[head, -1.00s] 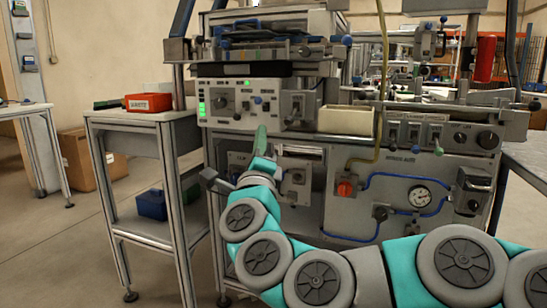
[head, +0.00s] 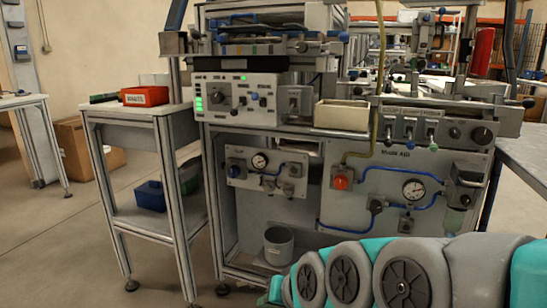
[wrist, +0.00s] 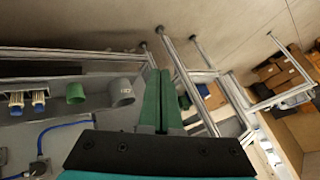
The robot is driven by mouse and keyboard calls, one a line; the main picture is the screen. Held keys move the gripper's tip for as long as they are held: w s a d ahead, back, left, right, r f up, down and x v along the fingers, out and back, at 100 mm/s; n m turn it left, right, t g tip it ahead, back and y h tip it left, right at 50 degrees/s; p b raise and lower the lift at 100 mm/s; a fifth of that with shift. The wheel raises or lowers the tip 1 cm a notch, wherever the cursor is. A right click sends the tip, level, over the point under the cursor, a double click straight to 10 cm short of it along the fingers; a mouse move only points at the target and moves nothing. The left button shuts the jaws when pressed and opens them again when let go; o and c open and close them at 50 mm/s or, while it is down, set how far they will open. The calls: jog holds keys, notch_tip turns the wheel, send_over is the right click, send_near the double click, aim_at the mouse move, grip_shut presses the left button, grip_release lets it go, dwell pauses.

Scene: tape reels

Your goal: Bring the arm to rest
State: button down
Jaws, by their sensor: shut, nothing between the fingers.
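My gripper (wrist: 157,100) shows in the wrist view as two green fingers lying side by side, shut with nothing between them. It points out over the lower part of the machine and the floor, touching nothing that I can see. In the head view my arm, grey and turquoise, lies low across the bottom right, in front of the machine (head: 330,185). The gripper itself cannot be made out in the head view.
A grey bin (head: 278,246) stands low in the machine and shows in the wrist view (wrist: 117,92), near a green cup (wrist: 76,93). A side table (head: 120,110) at the left bears a red bin (head: 145,96). Cardboard boxes (head: 72,145) stand behind. The floor (head: 60,250) at left is clear.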

jog(key=s+d+f+g+h, duration=0.2)
jog(key=s+d+f+g, duration=0.1)
jog(key=s+d, duration=0.5)
jog(key=s+d+f+g+h+p, duration=0.1)
jog(key=s+d+f+g+h, duration=0.2)
jog(key=s+d+g, duration=0.2)
jog(key=s+d, duration=0.3)
jog(key=s, duration=0.4)
jog(key=shift+s, duration=0.4)
